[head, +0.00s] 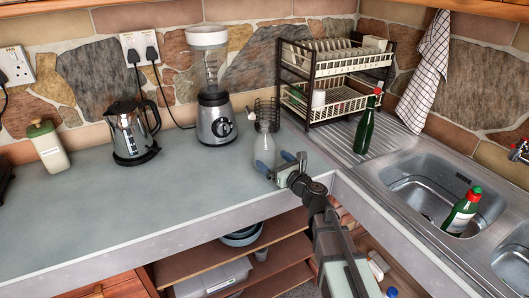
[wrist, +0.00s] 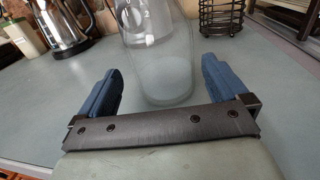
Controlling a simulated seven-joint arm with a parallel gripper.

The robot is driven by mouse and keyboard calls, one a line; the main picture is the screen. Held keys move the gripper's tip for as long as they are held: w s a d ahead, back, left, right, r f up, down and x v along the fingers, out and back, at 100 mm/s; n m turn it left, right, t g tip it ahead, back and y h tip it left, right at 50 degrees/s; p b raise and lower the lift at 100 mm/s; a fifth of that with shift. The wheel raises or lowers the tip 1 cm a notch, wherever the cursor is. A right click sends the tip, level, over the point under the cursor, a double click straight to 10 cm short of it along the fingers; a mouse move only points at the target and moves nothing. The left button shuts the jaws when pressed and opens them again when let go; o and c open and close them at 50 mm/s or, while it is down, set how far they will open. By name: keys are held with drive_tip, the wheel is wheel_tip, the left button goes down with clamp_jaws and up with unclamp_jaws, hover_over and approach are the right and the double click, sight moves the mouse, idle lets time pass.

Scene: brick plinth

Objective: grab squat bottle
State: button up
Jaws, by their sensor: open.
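A clear glass bottle (head: 264,147) stands upright on the grey counter; it is the bottle closest to my gripper, and I take it for the squat bottle. In the wrist view the glass bottle (wrist: 160,70) shows between the two blue fingers, with a gap on each side and its top cut off by the frame. My gripper (head: 276,163) is open and low over the counter, at the bottle's near side. The fingers (wrist: 161,66) hold nothing. How deep the bottle sits between the fingertips I cannot tell.
A dark wire holder (head: 267,108) stands right behind the bottle. A blender (head: 215,110), a kettle (head: 131,132) and a cream bottle (head: 48,147) stand left. A dish rack (head: 335,75), a green bottle (head: 364,130) and the sink (head: 415,190) are right. The front-left counter is clear.

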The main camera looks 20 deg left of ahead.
drive_tip(key=shift+x, duration=3.35)
drive_tip(key=shift+w+d+f, duration=0.1)
drive_tip(key=shift+f, duration=0.05)
drive_tip(key=c, duration=1.1)
drive_tip(key=shift+r, duration=0.2)
